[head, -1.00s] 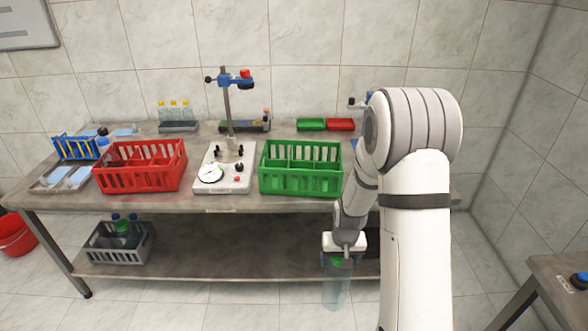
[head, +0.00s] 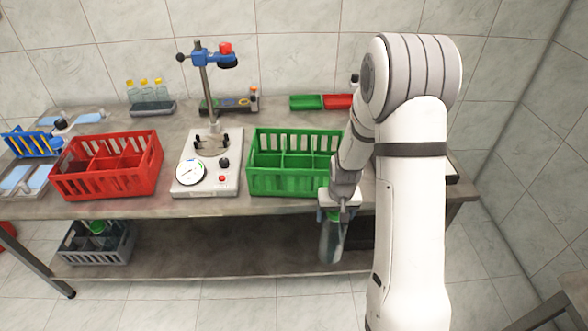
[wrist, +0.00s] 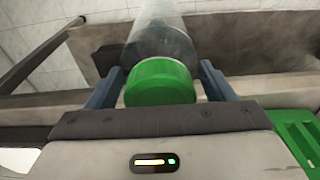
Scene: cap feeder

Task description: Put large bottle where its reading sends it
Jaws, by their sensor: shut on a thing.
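My gripper (head: 338,207) is shut on the green cap of the large bottle (head: 331,242), a clear bottle hanging down in front of the table's front edge. In the wrist view the green cap (wrist: 160,82) sits between the two blue-grey fingers, with the clear body beyond it. A test stand (head: 207,165) with a round white dial (head: 190,172) and a red button stands mid-table; the needle is too small to read. A red divided crate (head: 107,168) is left of the stand. A green divided crate (head: 290,163) is right of it, close to my gripper.
Small green (head: 306,102) and red (head: 338,101) trays lie at the back. Three small bottles (head: 148,92) stand in a holder at the back left. A grey crate (head: 95,243) with bottles is on the lower shelf. The table's front edge is beside the bottle.

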